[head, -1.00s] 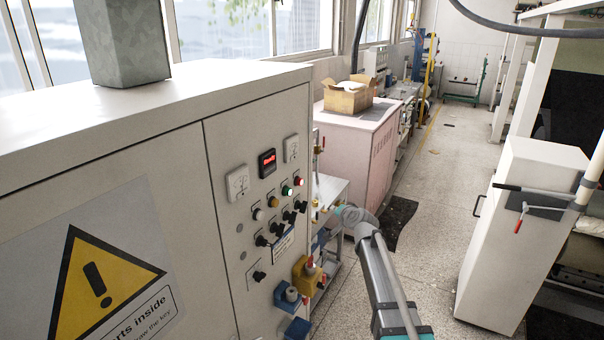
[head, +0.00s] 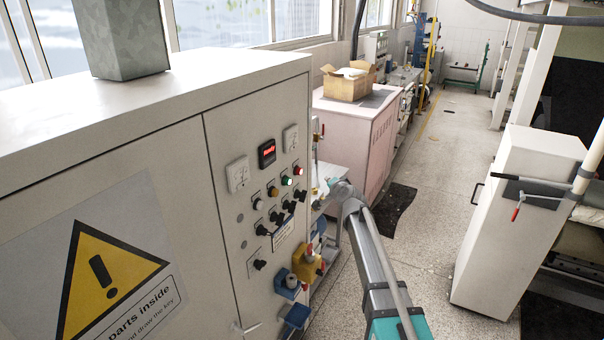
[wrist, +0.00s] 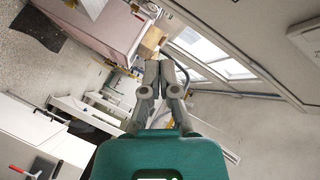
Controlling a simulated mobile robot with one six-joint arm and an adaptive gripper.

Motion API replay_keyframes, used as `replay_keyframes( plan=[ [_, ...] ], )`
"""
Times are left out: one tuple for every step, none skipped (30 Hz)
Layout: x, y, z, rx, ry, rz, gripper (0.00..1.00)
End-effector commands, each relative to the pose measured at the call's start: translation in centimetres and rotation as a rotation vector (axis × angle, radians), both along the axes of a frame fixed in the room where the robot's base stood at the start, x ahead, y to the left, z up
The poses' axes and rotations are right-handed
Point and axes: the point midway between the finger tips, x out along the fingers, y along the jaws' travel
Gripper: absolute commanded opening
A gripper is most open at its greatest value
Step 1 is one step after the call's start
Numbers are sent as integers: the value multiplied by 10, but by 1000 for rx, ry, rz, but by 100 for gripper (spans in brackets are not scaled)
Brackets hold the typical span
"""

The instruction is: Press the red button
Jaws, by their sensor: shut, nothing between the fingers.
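The red button (head: 297,170) is a small round button on the front of the grey control cabinet (head: 170,160). It sits upper right on the panel, just right of a green button (head: 286,181) and below a white socket. My gripper (wrist: 160,68) shows in the wrist view, with its grey fingers together and nothing between them. The cabinet's pale face and part of a socket (wrist: 304,38) lie to the right there, apart from the fingers. The red button is not visible in the wrist view. In the head view my arm stands right of the panel, and I cannot make out the fingertips.
Black knobs (head: 275,218) and blue and yellow fittings (head: 308,264) stick out of the panel below the buttons. A pink cabinet (head: 350,135) with an open cardboard box (head: 347,84) stands behind. A white cabinet (head: 520,220) is at right. The aisle floor (head: 440,160) between is mostly clear.

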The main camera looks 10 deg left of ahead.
Motion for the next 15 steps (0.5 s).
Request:
replay_keyframes(
  plan=[
    [2, 4, 0, -1, 0, 1, 0],
    [3, 6, 0, -2, 0, 1, 0],
    [4, 10, 0, 0, -1, 2, 0],
    [5, 12, 0, -1, 0, 2, 0],
    [6, 15, 0, -1, 0, 2, 0],
    [7, 19, 0, -1, 0, 3, 0],
    [8, 22, 0, -1, 0, 3, 0],
    [10, 25, 0, -1, 0, 2, 0],
    [11, 29, 0, -1, -1, 2, 0],
    [12, 32, 0, -1, -1, 2, 0],
    [13, 35, 0, 0, -1, 2, 0],
    [15, 39, 0, -1, -1, 2, 0],
    [16, 42, 0, -2, -1, 3, 0],
    [17, 45, 0, -1, 0, 3, 0],
    [18, 49, 0, -1, 0, 3, 0]
  ],
)
